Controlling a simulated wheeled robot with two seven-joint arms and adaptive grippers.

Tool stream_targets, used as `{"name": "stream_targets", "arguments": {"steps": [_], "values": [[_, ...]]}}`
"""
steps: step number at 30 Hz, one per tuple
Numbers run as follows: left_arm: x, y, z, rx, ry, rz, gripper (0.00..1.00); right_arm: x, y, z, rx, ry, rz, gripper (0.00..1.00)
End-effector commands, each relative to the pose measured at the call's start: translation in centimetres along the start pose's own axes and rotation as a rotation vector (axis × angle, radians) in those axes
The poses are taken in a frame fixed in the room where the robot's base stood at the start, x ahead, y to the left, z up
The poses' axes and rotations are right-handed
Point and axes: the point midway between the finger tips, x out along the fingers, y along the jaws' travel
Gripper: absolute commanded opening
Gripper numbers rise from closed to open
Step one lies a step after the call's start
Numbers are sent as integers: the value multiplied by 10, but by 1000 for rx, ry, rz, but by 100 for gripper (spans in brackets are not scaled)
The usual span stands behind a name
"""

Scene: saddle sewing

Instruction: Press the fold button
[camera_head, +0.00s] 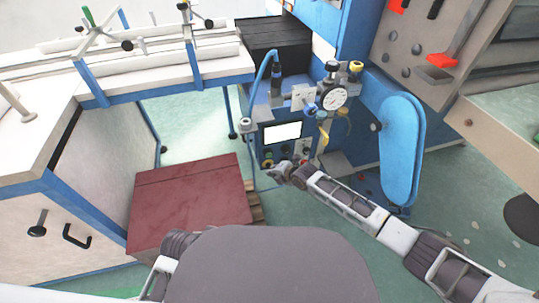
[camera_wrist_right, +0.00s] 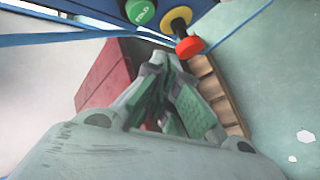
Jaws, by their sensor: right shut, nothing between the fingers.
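A round green button (camera_wrist_right: 140,11) with small white lettering, which seems to read FOLD, shows at the top of the right wrist view. It sits on the blue edge of a machine panel. A red knob (camera_wrist_right: 189,46) on a yellow base is just right of it. In the head view my right gripper (camera_head: 280,173) is close to the lower front of the blue control box (camera_head: 256,118). My left gripper is out of view.
The box carries a lit white screen (camera_head: 282,132) and a round gauge (camera_head: 335,96). A dark red block (camera_head: 190,205) on a wooden pallet (camera_wrist_right: 217,92) stands on the floor to the left. A blue padded arm (camera_head: 402,150) stands to the right.

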Motion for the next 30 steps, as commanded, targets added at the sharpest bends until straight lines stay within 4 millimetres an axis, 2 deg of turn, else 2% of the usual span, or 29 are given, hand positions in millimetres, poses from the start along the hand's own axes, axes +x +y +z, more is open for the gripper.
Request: {"name": "stream_targets", "arguments": {"steps": [6,30], "values": [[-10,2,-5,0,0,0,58,-9,-4,-6,-1,0,1,0],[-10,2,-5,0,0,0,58,-9,-6,-6,-1,1,1,0]]}}
